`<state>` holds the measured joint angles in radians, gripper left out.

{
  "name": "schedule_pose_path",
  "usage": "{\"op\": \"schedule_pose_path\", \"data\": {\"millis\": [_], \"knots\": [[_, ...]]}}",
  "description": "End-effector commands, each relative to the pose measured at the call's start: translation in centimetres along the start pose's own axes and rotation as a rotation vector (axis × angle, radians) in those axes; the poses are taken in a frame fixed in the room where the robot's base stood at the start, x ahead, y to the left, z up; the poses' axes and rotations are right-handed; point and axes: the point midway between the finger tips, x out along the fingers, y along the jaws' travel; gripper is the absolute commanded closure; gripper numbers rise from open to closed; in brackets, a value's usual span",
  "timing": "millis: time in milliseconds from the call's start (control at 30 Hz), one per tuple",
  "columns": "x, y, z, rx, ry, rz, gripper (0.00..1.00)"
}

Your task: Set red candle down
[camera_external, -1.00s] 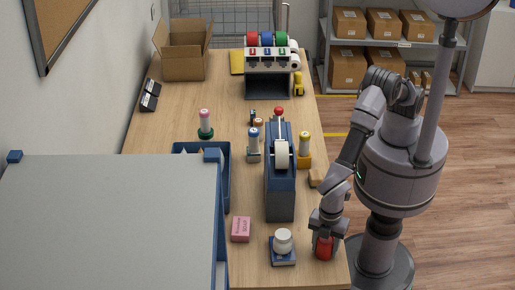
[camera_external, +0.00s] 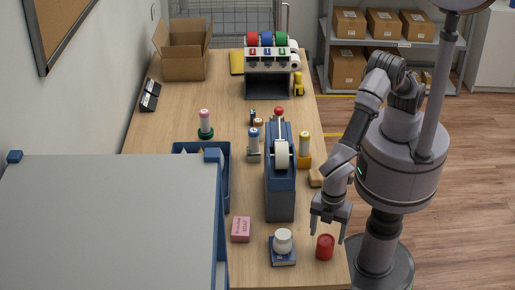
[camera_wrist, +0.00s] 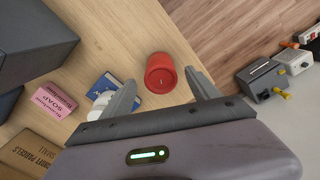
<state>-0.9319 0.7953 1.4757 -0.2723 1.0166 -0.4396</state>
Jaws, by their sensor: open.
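The red candle (camera_external: 325,247) stands upright on the wooden counter (camera_external: 255,270) near its right edge, at the near end. My gripper (camera_external: 327,232) is open and empty just above and behind the candle, its fingers apart from it. In the wrist view the red candle (camera_wrist: 161,73) shows beyond and between the two open fingers of my gripper (camera_wrist: 163,92), with wood visible around its base.
A pink soap box (camera_external: 241,229) lies farther left. A blue tape dispenser (camera_external: 280,190) stands behind. The counter's right edge is close to the candle.

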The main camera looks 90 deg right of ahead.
Motion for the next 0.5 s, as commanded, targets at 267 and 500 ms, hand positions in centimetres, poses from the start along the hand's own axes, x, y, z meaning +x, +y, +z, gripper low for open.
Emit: {"op": "schedule_pose_path", "data": {"millis": [267, 500], "knots": [[-5.7, 0.0, 0.0, 0.000, 0.000, 0.000, 0.30], [-6.0, 0.0, 0.0, -0.001, -0.001, 0.000, 0.30]]}}
